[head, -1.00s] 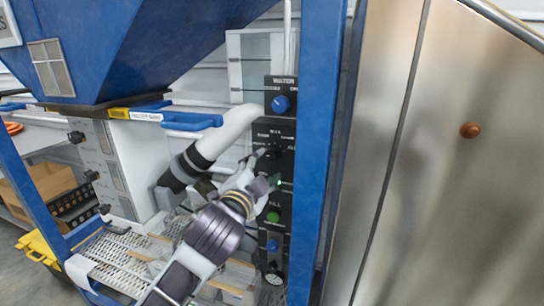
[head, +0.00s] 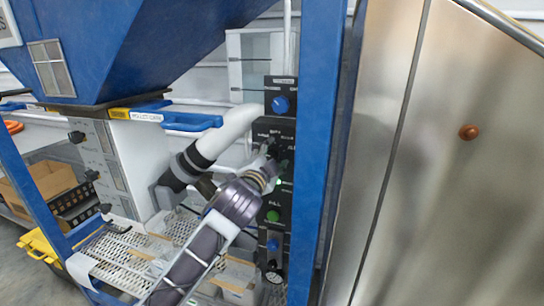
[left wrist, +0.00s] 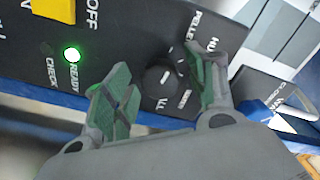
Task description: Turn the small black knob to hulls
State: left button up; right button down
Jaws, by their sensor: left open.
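The small black knob (left wrist: 160,82) sits on the black control panel (left wrist: 30,70) in the left wrist view. Printed words stand around it, among them one beginning "HU", partly covered by a finger, and "PELLETS". I cannot tell surely which word its pointer faces. My left gripper (left wrist: 162,84) is open, with one green-padded finger on each side of the knob. I cannot tell whether either finger touches it. In the head view my left gripper (head: 272,158) is at the upper middle of the panel and hides the knob. My right gripper is not in view.
A blue knob (head: 280,104) is above and a green button (head: 273,216) below on the same panel. A blue post (head: 318,150) stands close to its right. A lit green lamp (left wrist: 72,54) and a yellow part (left wrist: 55,8) are near the left finger in the wrist view.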

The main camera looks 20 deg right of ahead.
pick_arm(q)
jog(key=shift+w+d, duration=0.1)
jog(key=shift+w, duration=0.05)
jog(key=c, duration=1)
jog(key=shift+c, duration=0.2)
